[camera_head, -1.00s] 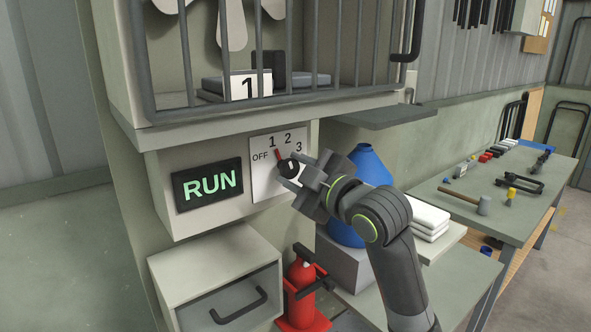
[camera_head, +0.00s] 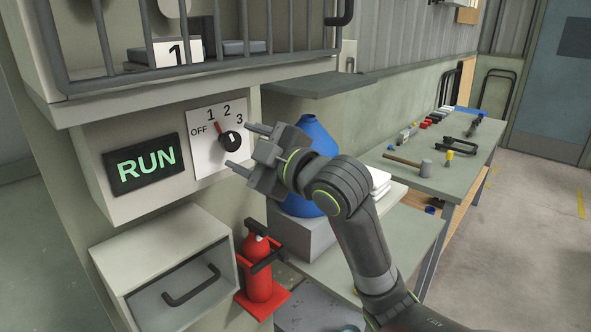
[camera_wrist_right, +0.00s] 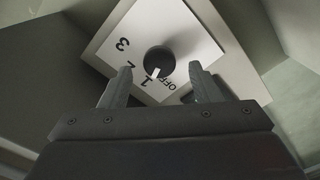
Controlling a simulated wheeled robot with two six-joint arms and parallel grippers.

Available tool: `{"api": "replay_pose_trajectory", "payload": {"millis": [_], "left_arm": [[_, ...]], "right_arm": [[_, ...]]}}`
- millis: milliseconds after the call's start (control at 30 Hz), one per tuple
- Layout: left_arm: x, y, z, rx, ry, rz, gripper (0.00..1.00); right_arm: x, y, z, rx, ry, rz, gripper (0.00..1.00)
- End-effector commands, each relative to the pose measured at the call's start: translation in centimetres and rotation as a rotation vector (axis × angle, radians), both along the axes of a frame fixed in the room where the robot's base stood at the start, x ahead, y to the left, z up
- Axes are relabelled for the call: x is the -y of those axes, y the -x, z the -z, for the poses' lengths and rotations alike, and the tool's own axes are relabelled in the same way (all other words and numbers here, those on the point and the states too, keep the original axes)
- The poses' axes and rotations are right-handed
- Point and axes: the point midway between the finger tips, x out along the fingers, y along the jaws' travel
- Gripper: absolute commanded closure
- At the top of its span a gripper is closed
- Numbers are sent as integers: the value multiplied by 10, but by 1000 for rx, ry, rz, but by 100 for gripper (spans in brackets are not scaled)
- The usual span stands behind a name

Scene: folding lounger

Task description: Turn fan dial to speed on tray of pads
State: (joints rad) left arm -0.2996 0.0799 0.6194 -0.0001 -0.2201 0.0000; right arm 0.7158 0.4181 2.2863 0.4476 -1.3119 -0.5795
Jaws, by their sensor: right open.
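The fan dial is a black knob (camera_head: 233,141) on a white plate (camera_head: 207,158) marked OFF, 1, 2, 3. Its red pointer (camera_head: 219,127) is toward 1. In the right wrist view, the knob (camera_wrist_right: 159,60) shows a white mark toward 1. My right gripper (camera_head: 243,147) is open in front of the plate, its fingers apart from the knob; the wrist view shows the fingertips (camera_wrist_right: 160,68) on either side of it. Behind the bars, a white card reading 1 (camera_head: 178,49) stands beside grey pads (camera_head: 243,47); the tray is hard to make out. My left gripper is out of view.
A RUN sign (camera_head: 146,163) glows green left of the dial. Below are a drawer with a handle (camera_head: 192,286) and a red extinguisher (camera_head: 257,265). A blue container (camera_head: 314,130) stands behind my right arm. A tool bench (camera_head: 405,178) is at right.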

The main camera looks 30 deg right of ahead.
Motion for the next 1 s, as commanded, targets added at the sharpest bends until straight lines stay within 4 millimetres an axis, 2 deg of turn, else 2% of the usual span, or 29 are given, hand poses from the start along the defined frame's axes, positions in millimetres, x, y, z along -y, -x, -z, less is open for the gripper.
{"api": "replay_pose_trajectory", "payload": {"millis": [100, 333, 400, 1000], "left_arm": [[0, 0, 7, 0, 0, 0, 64], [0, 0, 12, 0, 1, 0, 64], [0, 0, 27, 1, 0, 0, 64], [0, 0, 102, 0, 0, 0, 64]], "right_arm": [[9, 21, 2, 5, 7, 3, 43], [20, 54, 1, 3, 7, 3, 43], [21, 57, 5, 6, 5, -1, 43], [36, 98, 5, 7, 6, 0, 43]]}}
